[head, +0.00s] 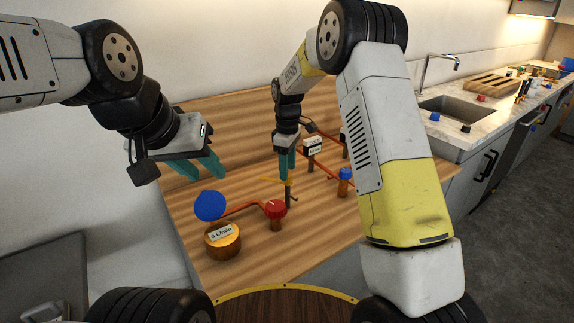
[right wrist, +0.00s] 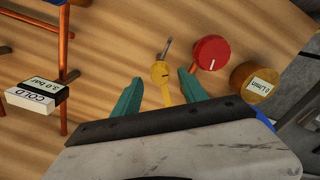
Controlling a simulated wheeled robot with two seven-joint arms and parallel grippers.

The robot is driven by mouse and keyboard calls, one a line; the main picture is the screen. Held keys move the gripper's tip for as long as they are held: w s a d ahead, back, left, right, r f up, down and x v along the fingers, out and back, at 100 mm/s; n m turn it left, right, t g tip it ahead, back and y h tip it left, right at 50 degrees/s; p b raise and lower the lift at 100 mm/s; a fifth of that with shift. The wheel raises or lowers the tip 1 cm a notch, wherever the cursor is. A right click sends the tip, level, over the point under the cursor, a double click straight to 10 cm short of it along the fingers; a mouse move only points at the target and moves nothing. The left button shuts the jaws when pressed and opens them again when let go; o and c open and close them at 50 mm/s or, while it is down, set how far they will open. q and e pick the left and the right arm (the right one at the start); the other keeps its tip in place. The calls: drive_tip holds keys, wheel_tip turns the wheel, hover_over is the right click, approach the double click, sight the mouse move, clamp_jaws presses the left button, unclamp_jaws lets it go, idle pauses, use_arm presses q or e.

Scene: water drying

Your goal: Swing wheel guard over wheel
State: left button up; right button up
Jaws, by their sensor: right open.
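No part is plainly marked as the wheel guard. A red wheel (head: 274,209) with a white line sits on a post and also shows in the right wrist view (right wrist: 211,52). A blue disc (head: 209,205) is tilted beside a round brass meter (head: 222,240). A yellow lever (head: 270,179) tops a thin post; its round hub (right wrist: 160,71) and strip lie between my right fingertips. My right gripper (head: 287,170) is open, above the lever; its fingers (right wrist: 158,95) are apart on both sides of it. My left gripper (head: 205,172) is open and empty, above the board behind the blue disc.
A sink counter (head: 440,125) lies at the right.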

drive_tip(key=shift+f, duration=1.15)
drive_tip(key=shift+c, duration=0.2)
clamp_jaws()
idle(0.4)
